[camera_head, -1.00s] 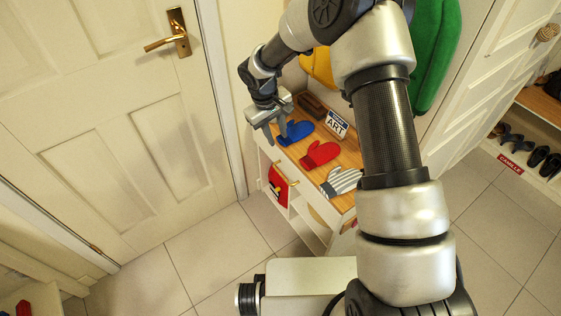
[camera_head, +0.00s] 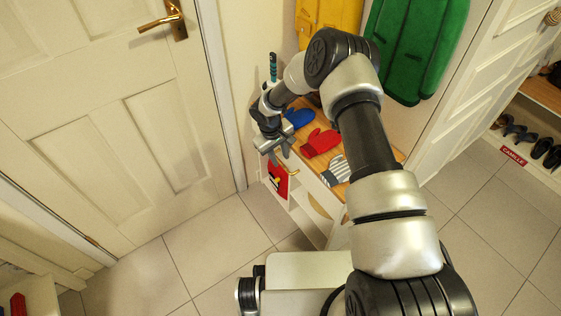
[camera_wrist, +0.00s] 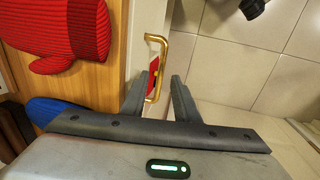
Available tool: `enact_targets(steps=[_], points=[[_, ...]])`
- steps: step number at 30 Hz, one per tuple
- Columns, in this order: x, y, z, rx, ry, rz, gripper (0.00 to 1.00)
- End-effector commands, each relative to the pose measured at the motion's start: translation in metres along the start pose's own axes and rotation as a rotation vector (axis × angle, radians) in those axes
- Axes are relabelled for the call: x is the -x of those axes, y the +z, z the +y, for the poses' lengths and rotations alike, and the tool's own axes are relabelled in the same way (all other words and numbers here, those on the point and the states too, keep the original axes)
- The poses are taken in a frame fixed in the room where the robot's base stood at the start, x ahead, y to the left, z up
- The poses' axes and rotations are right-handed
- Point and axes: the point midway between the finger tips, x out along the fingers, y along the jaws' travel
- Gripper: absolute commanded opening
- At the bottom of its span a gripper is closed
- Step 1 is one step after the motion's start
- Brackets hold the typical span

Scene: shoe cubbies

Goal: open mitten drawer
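The brass drawer handle (camera_head: 289,170) is on the white front of the cabinet's drawer, below the wooden top. The drawer looks shut. In the wrist view the handle (camera_wrist: 163,42) stands out from the white drawer front (camera_wrist: 143,28). My gripper (camera_head: 276,158) is at the cabinet's front near the handle, pointing down. In the wrist view my gripper (camera_wrist: 162,80) is open, its two fingers apart, with the handle's near end lying between the fingertips. I cannot tell whether a finger touches it.
Blue (camera_head: 298,117), red (camera_head: 320,142) and striped (camera_head: 335,171) mittens lie on the wooden top. A red item (camera_head: 277,178) is in the cabinet below. A closed white door (camera_head: 110,110) is at left. Green (camera_head: 415,45) and yellow (camera_head: 328,22) garments hang behind. The tiled floor in front is clear.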

Motion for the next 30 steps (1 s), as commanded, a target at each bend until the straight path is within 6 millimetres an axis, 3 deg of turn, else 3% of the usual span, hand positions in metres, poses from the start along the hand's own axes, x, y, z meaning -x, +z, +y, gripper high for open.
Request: enact_targets(steps=[6,15,16,21,30], points=[[-0.021,0.000,0.000,-0.001,0.000,0.000,0.28],[-0.023,0.000,0.000,-0.001,0.000,0.001,0.28],[-0.023,0.000,0.000,-0.001,0.000,0.001,0.26],[-0.023,0.000,0.000,-0.001,0.000,0.000,0.00],[-0.022,0.000,-0.002,0.000,0.000,0.000,0.00]])
